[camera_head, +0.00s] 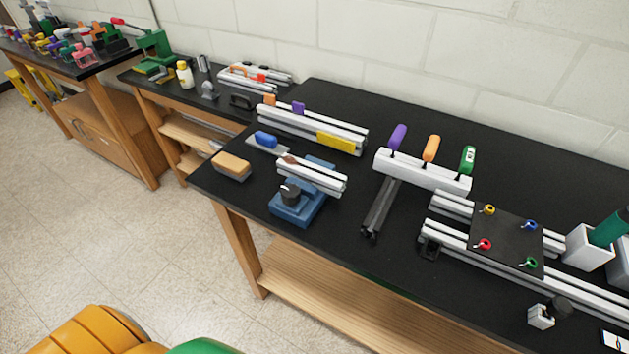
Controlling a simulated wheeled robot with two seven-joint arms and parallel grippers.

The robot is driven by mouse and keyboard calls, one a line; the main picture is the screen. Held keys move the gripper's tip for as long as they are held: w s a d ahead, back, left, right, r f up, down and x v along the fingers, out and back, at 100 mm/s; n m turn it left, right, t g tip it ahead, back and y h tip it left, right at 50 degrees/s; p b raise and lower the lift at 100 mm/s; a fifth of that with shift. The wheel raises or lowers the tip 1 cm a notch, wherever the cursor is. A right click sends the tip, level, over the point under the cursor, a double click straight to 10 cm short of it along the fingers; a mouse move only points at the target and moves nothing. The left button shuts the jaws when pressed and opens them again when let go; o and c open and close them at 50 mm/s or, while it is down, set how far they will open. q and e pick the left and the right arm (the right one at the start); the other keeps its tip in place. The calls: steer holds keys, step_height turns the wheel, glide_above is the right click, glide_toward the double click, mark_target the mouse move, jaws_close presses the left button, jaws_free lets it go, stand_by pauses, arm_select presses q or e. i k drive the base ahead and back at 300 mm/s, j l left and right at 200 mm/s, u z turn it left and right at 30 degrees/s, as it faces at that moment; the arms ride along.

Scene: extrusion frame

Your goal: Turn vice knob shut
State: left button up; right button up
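A blue vice (297,208) stands near the front left edge of the black table. Its black knob (290,191) faces the front of the vice. A silver extrusion bar (312,175) lies across the top of the vice; whether the jaws grip it is too small to tell. Neither of my grippers shows in the head view, so neither is near the vice in the picture.
A tan block (231,164) and a blue-handled tool (266,140) lie left of the vice. Behind stands an extrusion rail (310,128). Right are a screwdriver rack (422,170), dark bars (380,208) and a black plate (507,240) on extrusions.

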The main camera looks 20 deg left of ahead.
mark_target(290, 193)
steer(key=u, duration=0.8)
steer(key=i+l, duration=0.1)
steer(key=i+j+u, duration=0.05)
steer(key=i, duration=0.05)
